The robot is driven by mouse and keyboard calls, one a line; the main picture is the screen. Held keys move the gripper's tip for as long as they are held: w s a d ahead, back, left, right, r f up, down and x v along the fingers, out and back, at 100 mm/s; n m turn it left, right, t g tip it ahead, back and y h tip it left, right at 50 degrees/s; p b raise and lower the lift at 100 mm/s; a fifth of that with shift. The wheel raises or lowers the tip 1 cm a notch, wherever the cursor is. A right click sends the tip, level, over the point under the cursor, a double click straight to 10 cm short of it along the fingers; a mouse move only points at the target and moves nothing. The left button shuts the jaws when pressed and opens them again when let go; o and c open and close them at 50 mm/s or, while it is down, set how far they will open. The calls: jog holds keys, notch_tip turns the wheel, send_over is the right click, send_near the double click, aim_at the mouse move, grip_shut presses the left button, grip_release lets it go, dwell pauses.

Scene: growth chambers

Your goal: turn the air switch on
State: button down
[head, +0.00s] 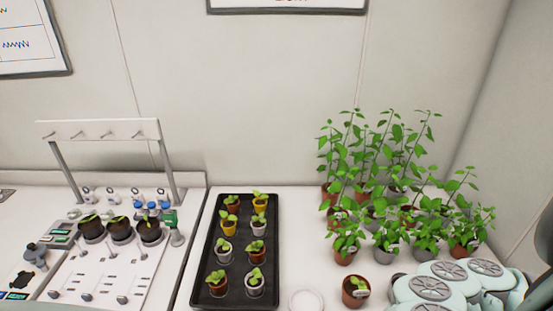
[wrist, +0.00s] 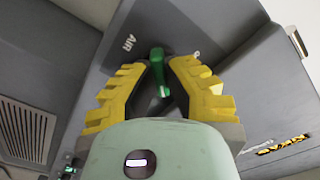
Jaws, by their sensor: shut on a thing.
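The air switch is a green lever (wrist: 157,56) on a dark grey panel (wrist: 195,25) marked "AIR", in the upper middle of the wrist view. My gripper (wrist: 163,70) has yellow ridged fingers, one on each side of the lever, and is shut on it. The lower end of the lever shows between the fingers; the fingertips hide part of it. I cannot tell the lever's on or off position. I cannot make out the switch or my gripper in the head view.
In the wrist view, a vented grille (wrist: 25,130) is at the left and yellow-black striped tape (wrist: 283,145) at the right. The head view shows a bench with a black seedling tray (head: 238,292), leafy potted plants (head: 385,200) and a white rack (head: 100,128).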

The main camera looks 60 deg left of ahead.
dwell(0.5)
jog(key=c, duration=1)
grip_release()
notch_tip(320, 180, up, 10)
jog(key=shift+r, duration=0.1)
